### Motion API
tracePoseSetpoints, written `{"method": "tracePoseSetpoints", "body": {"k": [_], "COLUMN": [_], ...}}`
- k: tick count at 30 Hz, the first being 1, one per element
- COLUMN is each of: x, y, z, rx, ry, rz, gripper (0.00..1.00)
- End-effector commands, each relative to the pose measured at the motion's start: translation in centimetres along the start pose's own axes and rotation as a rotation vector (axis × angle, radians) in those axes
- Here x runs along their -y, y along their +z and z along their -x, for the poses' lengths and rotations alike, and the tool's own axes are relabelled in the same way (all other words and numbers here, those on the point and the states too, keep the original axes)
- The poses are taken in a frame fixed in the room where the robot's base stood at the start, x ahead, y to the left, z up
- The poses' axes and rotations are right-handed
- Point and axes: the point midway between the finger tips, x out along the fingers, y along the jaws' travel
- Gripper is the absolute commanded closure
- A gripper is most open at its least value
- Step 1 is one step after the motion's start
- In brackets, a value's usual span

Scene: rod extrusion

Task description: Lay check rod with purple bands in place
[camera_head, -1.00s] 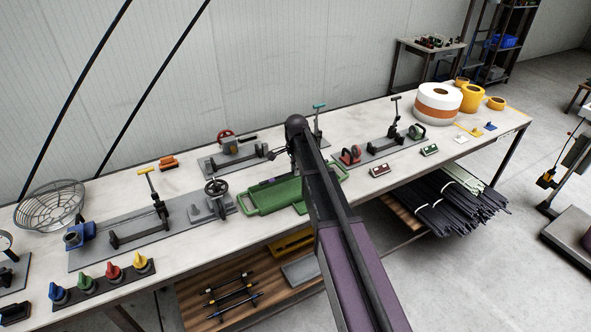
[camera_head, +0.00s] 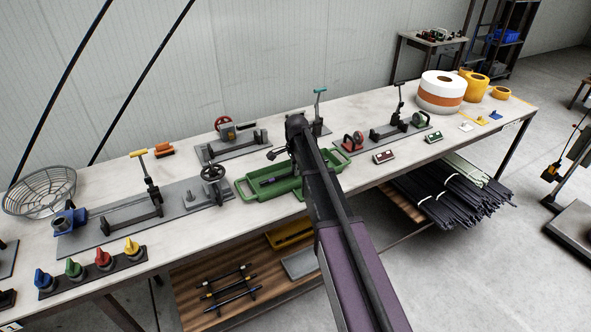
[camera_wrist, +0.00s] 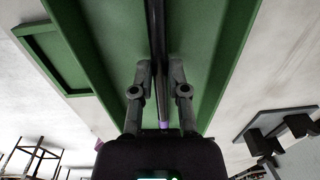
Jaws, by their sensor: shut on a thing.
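In the wrist view my gripper (camera_wrist: 162,68) is shut on a dark rod (camera_wrist: 156,25), with its two fingers on either side of it. A purple band (camera_wrist: 163,127) shows on the rod close to the gripper body. The rod runs lengthwise over the green tray (camera_wrist: 222,60); whether it touches the tray floor cannot be told. In the head view the green tray (camera_head: 248,192) sits on the bench, partly behind my arm.
Several coloured knobs (camera_head: 103,259) are at the front left. Banded rods (camera_head: 228,283) lie on the shelf below.

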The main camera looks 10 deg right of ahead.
Motion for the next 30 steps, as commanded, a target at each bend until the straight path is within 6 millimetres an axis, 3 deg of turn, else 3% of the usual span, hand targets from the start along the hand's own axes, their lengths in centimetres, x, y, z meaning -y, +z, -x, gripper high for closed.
{"method": "tracePoseSetpoints", "body": {"k": [7, 28, 29, 30], "x": [-0.06, -0.06, -0.06, -0.07], "y": [-0.02, -0.04, -0.04, -0.04], "z": [-0.99, -1.01, -1.01, -1.01], "rx": [0.000, 0.000, 0.000, 0.000], "ry": [0.000, 0.000, 0.000, 0.000], "rz": [0.000, -0.001, -0.001, -0.001], "gripper": [1.00, 1.00, 0.74, 0.62]}}
